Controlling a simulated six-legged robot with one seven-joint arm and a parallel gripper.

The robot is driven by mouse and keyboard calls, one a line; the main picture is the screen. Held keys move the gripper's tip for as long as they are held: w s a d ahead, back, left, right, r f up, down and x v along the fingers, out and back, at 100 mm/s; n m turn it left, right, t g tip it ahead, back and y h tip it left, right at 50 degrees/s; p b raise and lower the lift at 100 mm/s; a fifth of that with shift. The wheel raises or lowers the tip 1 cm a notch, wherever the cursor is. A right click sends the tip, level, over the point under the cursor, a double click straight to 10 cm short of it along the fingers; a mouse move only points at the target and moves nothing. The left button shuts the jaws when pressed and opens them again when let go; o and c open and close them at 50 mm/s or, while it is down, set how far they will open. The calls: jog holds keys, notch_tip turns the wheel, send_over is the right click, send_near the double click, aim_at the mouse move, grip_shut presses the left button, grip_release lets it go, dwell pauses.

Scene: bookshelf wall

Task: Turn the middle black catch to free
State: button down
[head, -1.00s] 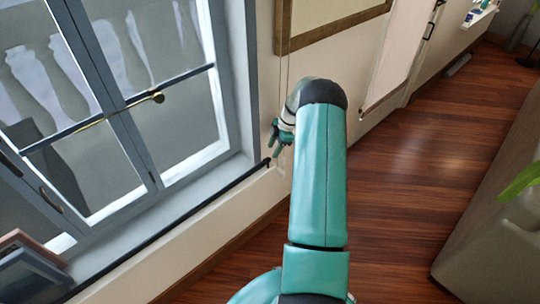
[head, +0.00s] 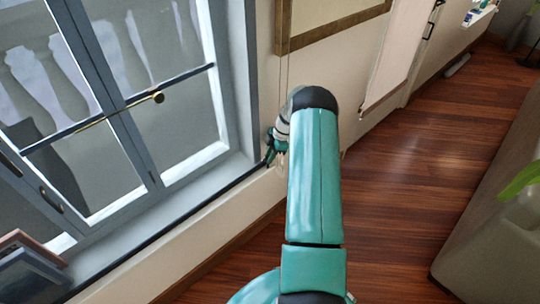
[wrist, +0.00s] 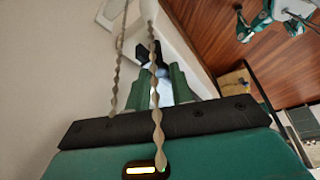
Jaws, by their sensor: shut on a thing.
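My gripper (head: 270,156) is at the wall just right of the window, at the far end of the black rail, with its fingers angled down. In the wrist view its two green fingers (wrist: 160,78) are shut on a small black piece (wrist: 149,52), which I take to be the black catch. Its turn angle is hard to read, and the fingers hide most of it. In the head view the catch is hidden behind the fingertips. No other black catches can be made out beside it.
Thin twisted cords (wrist: 155,60) hang in front of my gripper. A framed picture (head: 325,22) hangs above. The wooden floor (head: 430,150) is open at right.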

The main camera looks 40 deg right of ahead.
jog(key=shift+m, duration=0.3)
jog(key=m, duration=0.1)
jog(key=m+t, duration=0.1)
jog(key=m, duration=0.1)
jog(key=shift+s+a+h, duration=0.1)
jog(key=shift+s+h, duration=0.1)
jog(key=shift+h, duration=0.1)
jog(key=m, duration=0.2)
jog(key=m+t+h, duration=0.1)
jog(key=m, duration=0.2)
jog(key=shift+s+a+t, duration=0.1)
jog(key=shift+a+t, duration=0.05)
jog(key=shift+t, duration=0.15)
jog(key=m+h, duration=0.1)
jog(key=m, duration=0.1)
jog(key=m+h, duration=0.1)
jog(key=m, duration=0.1)
jog(key=shift+a+m, duration=0.2)
jog(key=shift+m, duration=0.1)
jog(key=shift+a+m+h, duration=0.15)
jog(key=shift+m+h, duration=0.85)
jog(key=shift+m, duration=1.2)
jog(key=c, duration=1.2)
grip_release()
jog(key=shift+c, duration=0.2)
